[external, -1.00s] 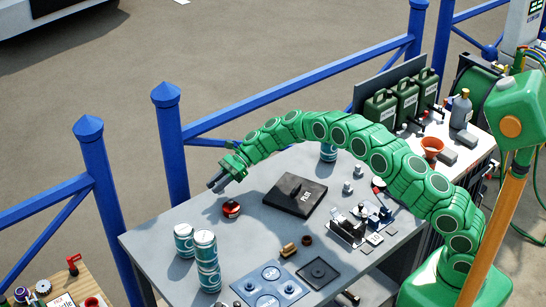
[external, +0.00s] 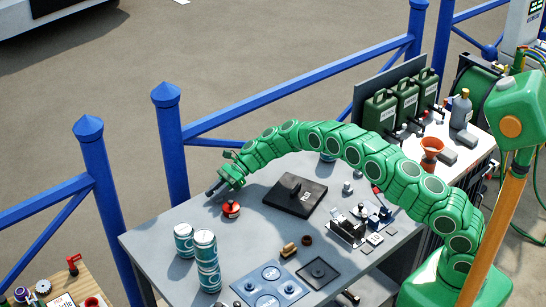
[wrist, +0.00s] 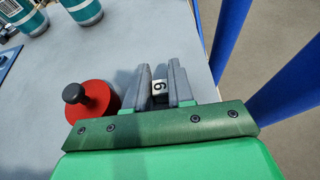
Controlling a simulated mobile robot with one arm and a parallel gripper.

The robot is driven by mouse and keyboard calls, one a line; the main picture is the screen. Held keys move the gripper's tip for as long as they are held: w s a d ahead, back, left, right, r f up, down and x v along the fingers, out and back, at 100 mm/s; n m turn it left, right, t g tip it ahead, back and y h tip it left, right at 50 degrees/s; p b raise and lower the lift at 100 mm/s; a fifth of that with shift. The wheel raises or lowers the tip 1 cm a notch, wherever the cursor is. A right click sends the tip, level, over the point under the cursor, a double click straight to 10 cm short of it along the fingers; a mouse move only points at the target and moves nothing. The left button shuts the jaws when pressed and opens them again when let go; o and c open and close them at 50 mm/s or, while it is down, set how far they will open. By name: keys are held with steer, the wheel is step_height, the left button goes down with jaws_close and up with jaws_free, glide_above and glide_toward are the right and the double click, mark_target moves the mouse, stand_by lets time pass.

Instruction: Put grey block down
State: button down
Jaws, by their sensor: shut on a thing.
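My gripper (external: 211,190) is over the far left edge area of the grey table (external: 155,237), low, with its fingers pointing left and down. In the wrist view its two grey fingers (wrist: 161,72) are shut on a small block (wrist: 159,87), which shows a white face with a 6 or 9 on it. The rest of the grey block is hidden between the fingers. In the external view I cannot make the block out from the fingers. I cannot tell whether it touches the table.
A red round object with a black knob (external: 231,209) stands close beside my gripper; it also shows in the wrist view (wrist: 92,100). Teal cans (external: 184,240) stand at the front left. A black plate (external: 295,195) lies mid-table. Blue railing (external: 168,140) runs behind the table.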

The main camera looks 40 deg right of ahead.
steer(key=c, duration=1)
jaws_free()
steer(key=shift+d+r, duration=0.1)
steer(key=shift+r, duration=0.05)
steer(key=v, duration=1.1)
steer(key=shift+d+r, duration=0.1)
steer(key=shift+d, duration=0.3)
